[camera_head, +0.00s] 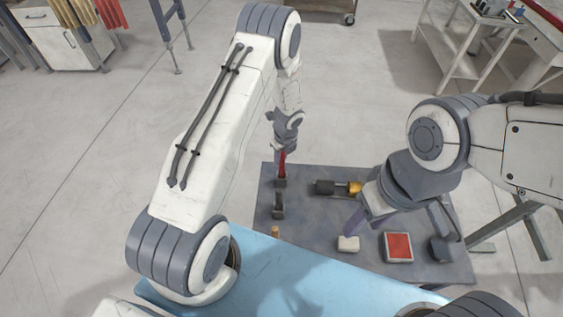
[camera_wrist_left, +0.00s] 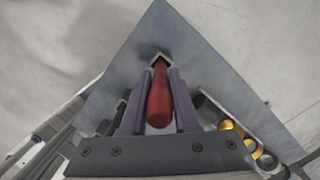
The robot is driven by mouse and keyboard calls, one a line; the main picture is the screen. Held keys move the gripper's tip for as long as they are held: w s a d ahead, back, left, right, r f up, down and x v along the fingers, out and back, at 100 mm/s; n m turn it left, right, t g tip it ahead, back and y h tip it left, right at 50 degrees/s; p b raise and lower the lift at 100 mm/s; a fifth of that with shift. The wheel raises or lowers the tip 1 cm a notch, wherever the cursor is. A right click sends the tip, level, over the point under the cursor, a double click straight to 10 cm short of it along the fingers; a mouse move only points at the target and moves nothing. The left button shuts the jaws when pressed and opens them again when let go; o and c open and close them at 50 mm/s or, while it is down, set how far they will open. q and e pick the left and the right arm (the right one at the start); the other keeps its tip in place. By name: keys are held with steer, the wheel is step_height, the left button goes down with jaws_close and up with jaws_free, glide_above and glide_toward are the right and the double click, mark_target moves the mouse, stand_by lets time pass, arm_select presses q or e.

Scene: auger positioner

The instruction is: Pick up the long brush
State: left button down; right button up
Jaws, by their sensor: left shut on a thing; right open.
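My left gripper (camera_head: 284,150) is shut on a red handle (camera_head: 282,163), which looks like that of the long brush. The handle points down to a dark head (camera_head: 280,183) at the grey table's far left; I cannot tell whether the head touches the table. In the left wrist view the red handle (camera_wrist_left: 159,95) lies between the two purple fingers (camera_wrist_left: 160,100), with a pale-edged end beyond it. My right gripper (camera_head: 395,215) is open above the table's right part; its fingers are partly hidden by its own wrist.
The grey table (camera_head: 310,215) also holds a dark upright tool (camera_head: 278,205), a black-and-yellow tool (camera_head: 338,188), a white block (camera_head: 348,244), a red-topped box (camera_head: 398,246) and a dark object (camera_head: 440,249). A light-blue surface (camera_head: 300,270) is nearer. Open floor lies beyond the table.

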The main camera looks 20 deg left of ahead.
arm_select(q)
steer(key=shift+r, duration=0.15)
step_height(320, 180, up, 8)
steer(key=shift+r+b, duration=0.2)
steer(key=shift+b, duration=0.25)
steer(key=shift+r, duration=0.7)
stand_by(1.3)
steer(key=shift+s+f, duration=0.1)
stand_by(0.6)
